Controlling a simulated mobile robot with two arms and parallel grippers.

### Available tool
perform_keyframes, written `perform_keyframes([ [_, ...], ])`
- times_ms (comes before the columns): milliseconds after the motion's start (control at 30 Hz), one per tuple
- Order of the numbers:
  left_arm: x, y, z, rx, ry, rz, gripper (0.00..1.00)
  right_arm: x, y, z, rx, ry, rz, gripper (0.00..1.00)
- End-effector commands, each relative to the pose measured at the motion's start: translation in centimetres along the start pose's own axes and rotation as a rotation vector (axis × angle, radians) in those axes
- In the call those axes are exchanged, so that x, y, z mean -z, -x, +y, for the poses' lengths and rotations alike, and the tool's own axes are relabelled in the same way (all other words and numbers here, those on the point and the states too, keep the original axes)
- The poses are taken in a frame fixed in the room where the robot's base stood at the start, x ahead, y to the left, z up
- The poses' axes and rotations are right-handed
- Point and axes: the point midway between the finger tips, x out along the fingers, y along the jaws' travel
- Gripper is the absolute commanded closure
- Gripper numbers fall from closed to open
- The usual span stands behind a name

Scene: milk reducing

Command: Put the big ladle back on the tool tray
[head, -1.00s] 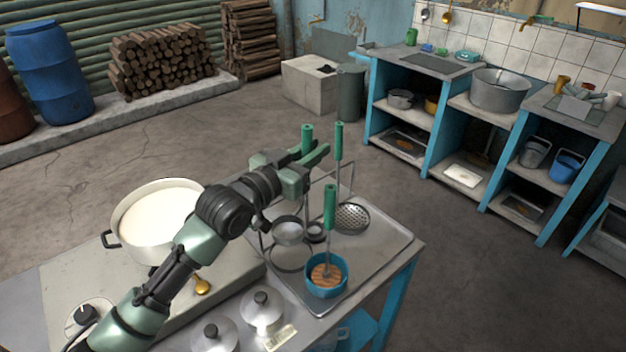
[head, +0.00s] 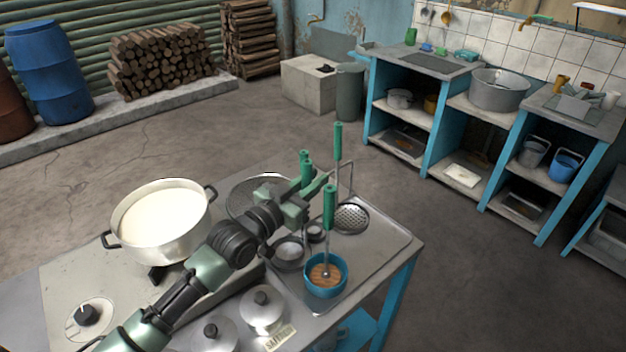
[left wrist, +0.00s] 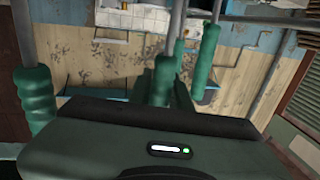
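The tool tray (head: 385,245) is a metal tray at the right end of the work table. My left gripper (head: 309,188) is over its back left part, shut on a green handle (head: 307,172) that I take to be the big ladle's. The big ladle's grey bowl (head: 288,250) is below, low over the tray or resting on it; which one is hard to tell. In the left wrist view the held handle (left wrist: 163,80) stands at the fingers, with other green handles at both sides. My right gripper is not in view.
A blue cup with a green-handled tool (head: 329,207), a skimmer (head: 352,217) and another upright green handle (head: 338,142) are close by on the tray. A milk pot (head: 185,240) stands left on the stove. Lids (head: 262,310) lie in front.

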Motion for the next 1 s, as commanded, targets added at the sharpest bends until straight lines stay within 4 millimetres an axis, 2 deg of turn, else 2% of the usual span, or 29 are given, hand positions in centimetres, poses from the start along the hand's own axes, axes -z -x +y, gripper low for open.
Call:
perform_keyframes([
  [33,-0.1,0.0,0.0,0.0,0.0,-0.001,0.7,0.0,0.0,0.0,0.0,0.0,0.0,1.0],
  [67,-0.1,0.0,0.0,0.0,0.0,-0.001,0.61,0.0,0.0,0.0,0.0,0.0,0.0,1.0],
  [100,-0.1,0.0,0.0,0.0,0.0,-0.001,0.59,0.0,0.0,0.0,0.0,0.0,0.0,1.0],
  [367,0.0,0.0,0.0,0.0,0.0,-0.001,0.59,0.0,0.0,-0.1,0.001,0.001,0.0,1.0],
  [467,0.6,0.0,0.0,0.0,0.0,0.0,0.59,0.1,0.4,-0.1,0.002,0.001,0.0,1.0],
  [567,0.1,1.4,-0.1,0.002,0.0,-0.002,0.59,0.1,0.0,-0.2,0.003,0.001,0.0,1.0],
  [900,0.0,8.5,-0.1,0.001,-0.001,-0.004,0.59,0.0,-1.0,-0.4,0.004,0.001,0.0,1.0],
  [1000,0.1,10.2,-0.1,0.001,-0.001,-0.002,0.59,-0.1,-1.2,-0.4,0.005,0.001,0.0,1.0],
])
